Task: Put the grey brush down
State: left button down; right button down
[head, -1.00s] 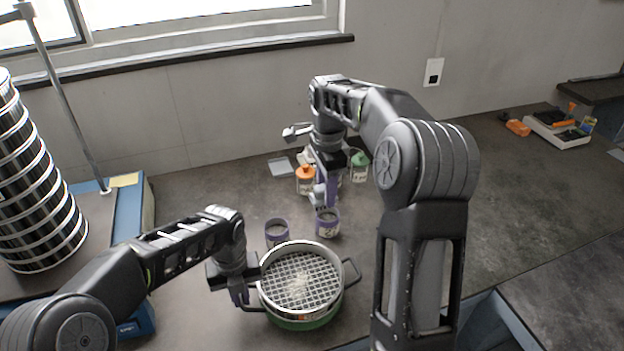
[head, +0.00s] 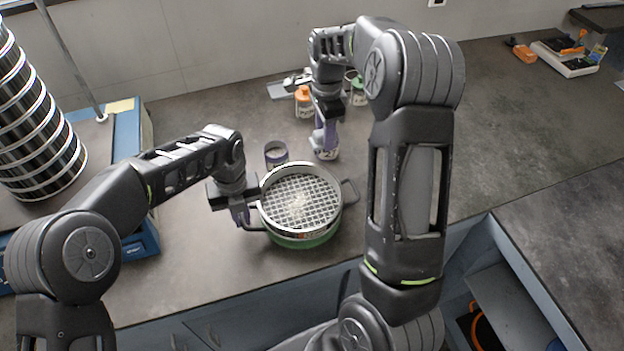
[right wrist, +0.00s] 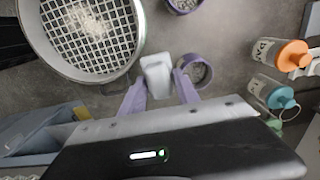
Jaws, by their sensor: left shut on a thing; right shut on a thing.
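My right gripper (head: 325,142) is shut on a pale grey piece, the grey brush (right wrist: 156,76), seen between its two purple fingers in the right wrist view. The brush's lower end is not clear to me, and the head view does not show it plainly. The gripper is low over the counter, beside a purple-rimmed cup (right wrist: 200,72) of grey grains. My left gripper (head: 240,212) is shut on the left handle of the round sieve pan (head: 335,215). The pan has a mesh with a small pale heap on it and a green base.
Another purple-banded cup (head: 276,154) stands behind the pan. An orange-capped jar (head: 304,103) and a green-capped jar (head: 358,92) stand near the right gripper. A tall sieve stack (head: 35,130) is at left.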

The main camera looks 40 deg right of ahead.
jog(key=shift+f, duration=3.1)
jog(key=shift+f, duration=1.85)
jog(key=shift+f, duration=0.15)
jog(key=c, duration=1.2)
grip_release()
notch_tip(320, 180, up, 12)
jog(key=shift+r, duration=0.15)
jog(key=shift+o, duration=0.6)
